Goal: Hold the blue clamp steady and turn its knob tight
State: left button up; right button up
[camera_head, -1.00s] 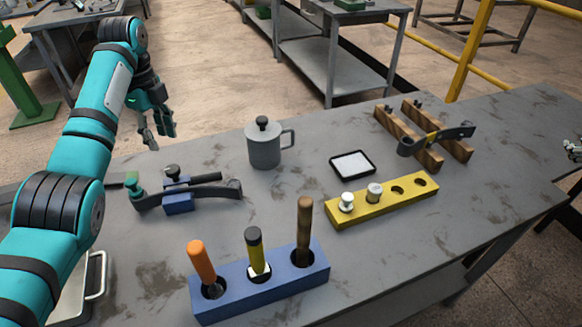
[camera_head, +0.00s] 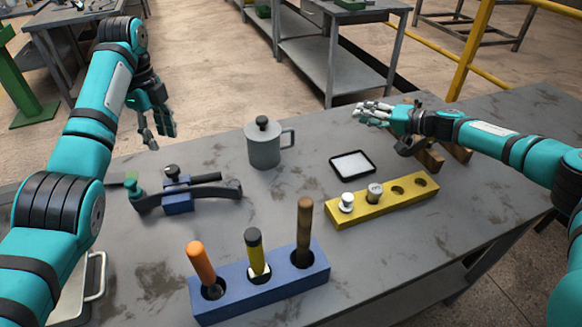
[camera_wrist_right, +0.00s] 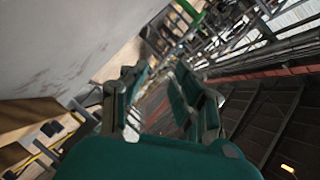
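The blue clamp (camera_head: 178,203) lies on the left part of the grey table, a blue block with dark bars across it and a small black knob (camera_head: 171,171) on top. A green-topped piece (camera_head: 134,188) stands at its left end. My left gripper (camera_head: 160,138) hangs beyond the clamp near the table's back edge, fingers apart, touching nothing. My right gripper (camera_head: 364,112) is above the back right of the table, far from the clamp; in the right wrist view its fingers (camera_wrist_right: 158,85) are spread with nothing between them.
A grey lidded mug (camera_head: 264,148) stands right of the clamp. A blue rack (camera_head: 262,293) with several handled tools is in front. A yellow rack (camera_head: 385,204), a small black tray (camera_head: 352,163) and a wooden rack (camera_head: 431,159) partly behind my right arm are to the right.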

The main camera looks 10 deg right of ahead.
jog(key=s+a+f+g+y, duration=0.1)
jog(key=a, duration=0.4)
jog(key=s+a+f+m+g+y, duration=0.1)
jog(key=a, duration=0.3)
jog(key=s+a+f+m+g+y, duration=0.1)
jog(key=a+f+g+y, duration=0.1)
jog(key=a, duration=0.3)
jog(key=shift+s+a, duration=0.3)
jog(key=shift+s, duration=0.05)
jog(key=s+a+g, duration=0.1)
jog(key=a, duration=0.2)
jog(key=s+a+f+m+g+y, duration=0.1)
jog(key=s+a, duration=0.1)
jog(key=s+a+f+m+g+y, duration=0.1)
jog(key=a, duration=0.2)
jog(key=shift+s+a+f, duration=0.25)
jog(key=shift+s+a, duration=0.05)
jog(key=shift+s, duration=0.05)
jog(key=x, duration=1.7)
jog(key=shift+f, duration=0.1)
jog(key=shift+c, duration=0.2)
grip_shut()
